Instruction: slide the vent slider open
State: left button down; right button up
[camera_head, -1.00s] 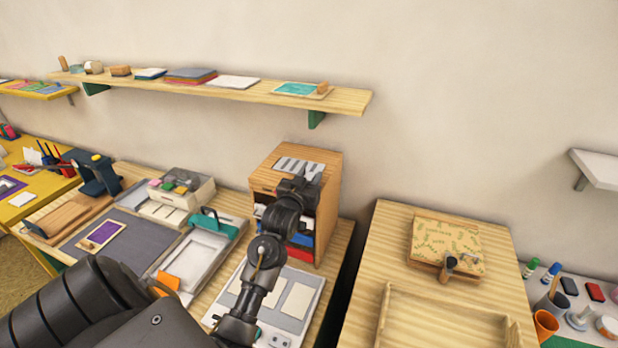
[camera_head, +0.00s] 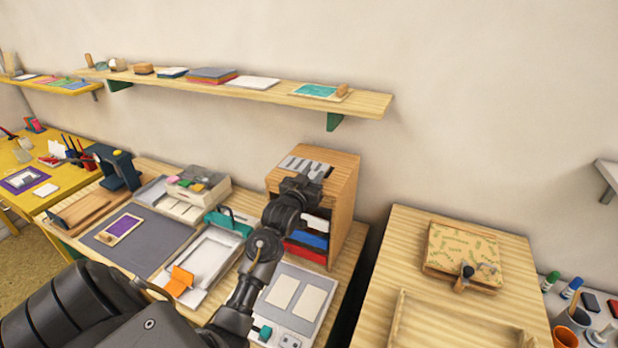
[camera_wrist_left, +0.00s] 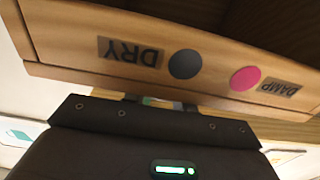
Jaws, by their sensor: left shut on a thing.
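The wooden cabinet (camera_head: 343,197) has the pale slotted vent slider (camera_head: 293,164) on its top, partly hidden by my left gripper (camera_head: 301,184). My left gripper is at the top front of the cabinet and shut; its fingertips and what they hold are hidden in both views. In the left wrist view the cabinet's wooden front (camera_wrist_left: 208,64) fills the upper part, with upside-down labels DRY (camera_wrist_left: 130,52) and DAMP (camera_wrist_left: 279,88), a grey dot (camera_wrist_left: 185,64) and a pink dot (camera_wrist_left: 245,78). The finger bases go out of sight at its edge. My right gripper is not in view.
Coloured trays (camera_head: 309,238) sit in the cabinet below my arm. A wall shelf (camera_head: 240,92) runs above and behind. Stamping trays and pads crowd the table to the left. A second wooden table (camera_head: 400,262) stands to the right across a gap.

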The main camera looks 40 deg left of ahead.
pick_arm(q)
jog(key=c, duration=1.4)
grip_release()
jog(key=shift+d, duration=0.1)
jog(key=shift+c, duration=0.2)
jog(key=o, duration=0.3)
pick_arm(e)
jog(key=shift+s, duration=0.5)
pick_arm(q)
jog(key=shift+s+f, duration=0.1)
jog(key=shift+s, duration=0.25)
jog(key=shift+b+v, duration=1.5)
jog(key=shift+v, duration=3.5)
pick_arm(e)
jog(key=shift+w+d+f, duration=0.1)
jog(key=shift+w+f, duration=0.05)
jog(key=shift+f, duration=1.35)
